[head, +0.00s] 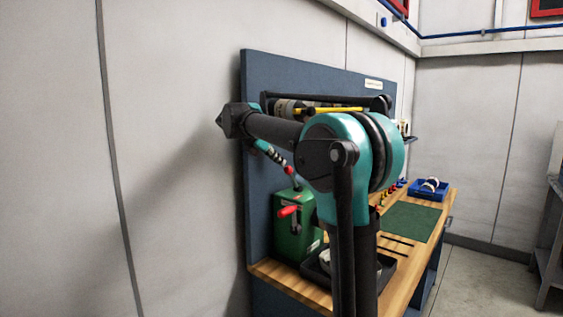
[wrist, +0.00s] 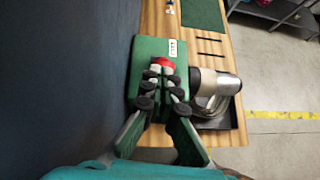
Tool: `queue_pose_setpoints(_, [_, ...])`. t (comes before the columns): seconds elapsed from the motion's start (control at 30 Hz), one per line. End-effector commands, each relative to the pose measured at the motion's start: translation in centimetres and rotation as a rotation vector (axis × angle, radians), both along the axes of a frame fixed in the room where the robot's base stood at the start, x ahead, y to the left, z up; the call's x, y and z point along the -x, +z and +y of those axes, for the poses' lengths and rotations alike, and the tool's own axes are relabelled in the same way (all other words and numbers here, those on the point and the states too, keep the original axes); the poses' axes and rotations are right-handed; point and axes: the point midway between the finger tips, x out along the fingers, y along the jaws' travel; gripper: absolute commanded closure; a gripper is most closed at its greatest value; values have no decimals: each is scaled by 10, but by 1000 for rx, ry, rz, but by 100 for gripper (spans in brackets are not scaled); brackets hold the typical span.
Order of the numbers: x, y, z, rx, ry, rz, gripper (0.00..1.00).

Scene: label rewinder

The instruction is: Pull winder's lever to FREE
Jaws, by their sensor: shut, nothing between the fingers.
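The winder is a green box (head: 285,238) at the left end of the wooden bench in the head view. A red-ended lever (head: 288,211) sticks out from its front. In the wrist view the green box (wrist: 148,48) lies ahead of my gripper (wrist: 162,75), with a white label on it. A red knob (wrist: 163,63) shows just beyond the fingertips. I cannot tell whether they touch it. My gripper is shut and empty, pointing down toward the box. The label's lettering is too small to read. My arm hides part of the bench in the head view.
A blue back panel (head: 257,190) stands close behind the winder. A dark tray (wrist: 230,119) with a silvery rounded object (wrist: 220,82) sits beside it. A green mat (head: 412,222) and a blue bin (head: 417,191) lie farther along the bench.

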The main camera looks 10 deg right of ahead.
Motion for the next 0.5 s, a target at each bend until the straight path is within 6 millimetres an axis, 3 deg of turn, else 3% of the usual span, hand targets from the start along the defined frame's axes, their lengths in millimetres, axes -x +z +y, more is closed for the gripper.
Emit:
queue_pose_setpoints(0.3, [24, 49, 39, 1, 2, 1, 100])
queue_pose_setpoints(0.5, [33, 68, 54, 0, 1, -1, 100])
